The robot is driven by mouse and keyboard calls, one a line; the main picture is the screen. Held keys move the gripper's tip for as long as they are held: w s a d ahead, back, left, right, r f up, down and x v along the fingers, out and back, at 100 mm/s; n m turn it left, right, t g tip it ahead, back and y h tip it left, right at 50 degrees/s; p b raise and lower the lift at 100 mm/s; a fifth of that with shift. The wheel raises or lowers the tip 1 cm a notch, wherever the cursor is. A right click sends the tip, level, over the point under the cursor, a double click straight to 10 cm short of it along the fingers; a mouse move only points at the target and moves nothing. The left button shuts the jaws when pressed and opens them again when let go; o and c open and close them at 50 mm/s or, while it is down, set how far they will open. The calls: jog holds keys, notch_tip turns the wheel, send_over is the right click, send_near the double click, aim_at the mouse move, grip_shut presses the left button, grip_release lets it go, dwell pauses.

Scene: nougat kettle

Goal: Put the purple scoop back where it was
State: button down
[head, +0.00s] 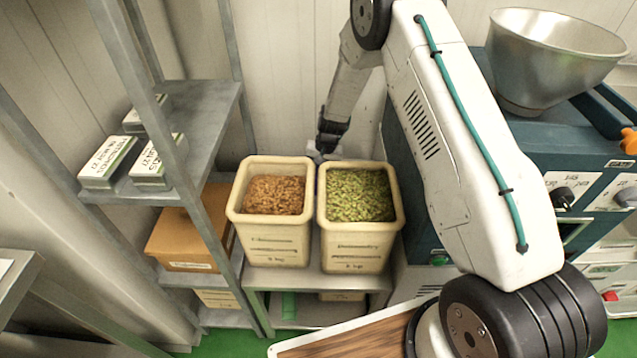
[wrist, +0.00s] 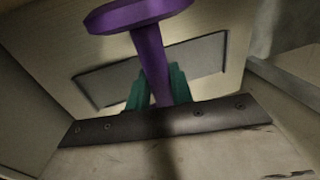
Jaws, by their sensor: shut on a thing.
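The purple scoop (wrist: 149,50) shows in the wrist view, with its narrow shaft between the teal fingers of my gripper (wrist: 154,88). A wide, flat purple end is at the top of that view; the rest of the scoop is hidden. My gripper is shut on the scoop. In the head view my gripper (head: 322,148) hangs low behind the back rims of two cream bins, near the gap between them. The left bin (head: 275,242) holds brown nuts and the right bin (head: 360,243) holds green pistachios. I cannot make out the scoop in the head view.
A pale panel with a dark rectangular frame (wrist: 205,58) is close to the scoop in the wrist view. The grey shelf rack (head: 205,125) with white boxes stands left of the bins. The blue machine with a metal bowl (head: 545,65) stands to the right.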

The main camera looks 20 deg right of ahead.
jog(key=shift+f, duration=2.9)
jog(key=c, duration=1.2)
grip_release()
jog(key=shift+f, duration=0.1)
jog(key=shift+c, duration=0.2)
